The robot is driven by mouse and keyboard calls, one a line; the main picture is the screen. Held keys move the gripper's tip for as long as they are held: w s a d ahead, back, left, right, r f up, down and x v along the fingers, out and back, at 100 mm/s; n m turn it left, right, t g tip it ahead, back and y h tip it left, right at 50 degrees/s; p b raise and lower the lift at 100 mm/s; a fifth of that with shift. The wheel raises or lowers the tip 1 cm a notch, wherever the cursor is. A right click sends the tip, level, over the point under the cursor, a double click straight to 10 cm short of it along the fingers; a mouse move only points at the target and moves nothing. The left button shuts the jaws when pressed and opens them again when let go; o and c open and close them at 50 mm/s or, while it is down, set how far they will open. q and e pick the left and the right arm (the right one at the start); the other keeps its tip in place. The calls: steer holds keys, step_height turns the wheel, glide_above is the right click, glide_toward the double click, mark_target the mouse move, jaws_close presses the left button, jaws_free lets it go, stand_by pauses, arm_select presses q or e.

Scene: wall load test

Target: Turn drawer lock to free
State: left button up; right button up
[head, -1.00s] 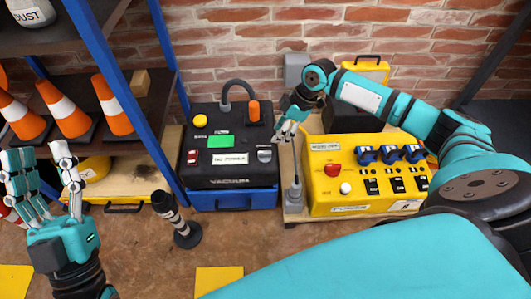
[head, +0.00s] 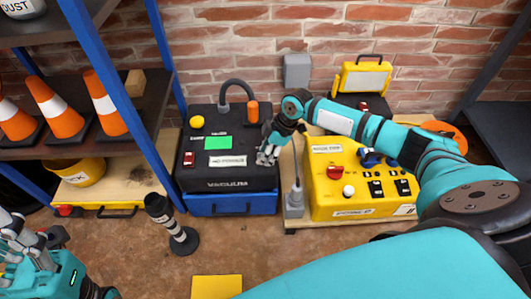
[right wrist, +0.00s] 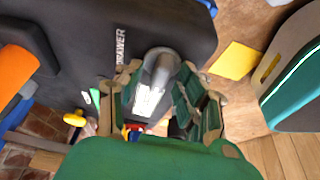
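The drawer lock is a grey knob (right wrist: 160,68) with a pale plate, beside the word DRAWER on the black top of the vacuum unit (head: 228,171). In the head view my right gripper (head: 268,156) covers the knob. In the right wrist view the fingers of my right gripper (right wrist: 160,105) stand apart on both sides of the knob, open; I cannot tell whether they touch it. My left gripper (head: 32,238) is low at the left edge, away from the unit; its finger gap is not clear.
A yellow control box (head: 335,208) with knobs and switches stands right of the vacuum unit. A grey post with a cable (head: 294,203) is between them. A black and white post (head: 172,225) stands on the floor. Shelves with orange cones (head: 55,107) are at the left.

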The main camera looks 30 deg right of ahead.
steer(key=shift+c, duration=0.4)
steer(key=shift+r, duration=0.1)
jaws_close()
